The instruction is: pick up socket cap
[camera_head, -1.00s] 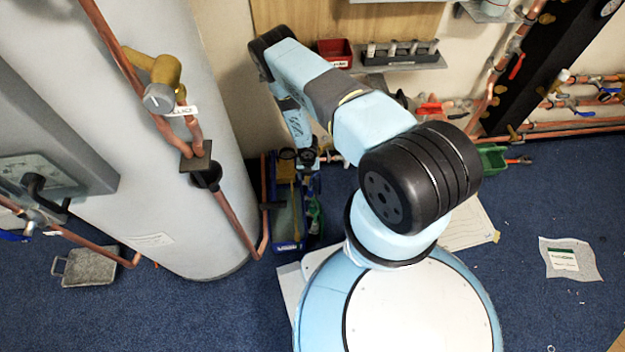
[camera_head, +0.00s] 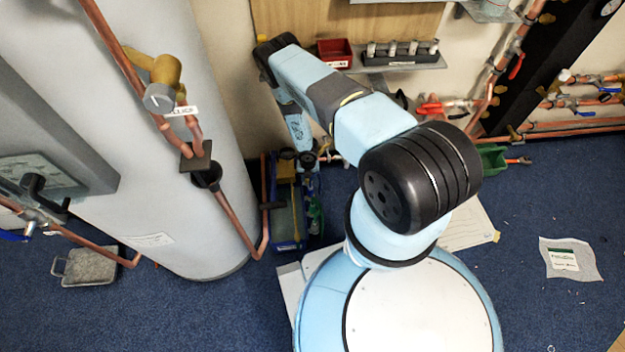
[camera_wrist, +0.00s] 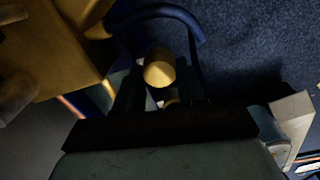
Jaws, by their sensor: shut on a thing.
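In the wrist view, a short tan, round-ended piece (camera_wrist: 160,68), which looks like the socket cap, sits between the fingers of my gripper (camera_wrist: 160,84). The fingers are shut on it, and its rounded face is towards the camera. A smaller pale part shows just below it, too dark to tell what it is. In the head view, the end of my arm (camera_head: 307,166) hangs over the blue tool tray beside the grey cylinder. My fingers and the cap cannot be made out there.
The blue tray (camera_head: 288,245) holds tools on the carpet. The grey cylinder (camera_head: 190,240) and a copper pipe (camera_head: 240,224) stand close at its left. A wall shelf (camera_head: 400,66) with a red bin (camera_head: 334,53) is behind my arm.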

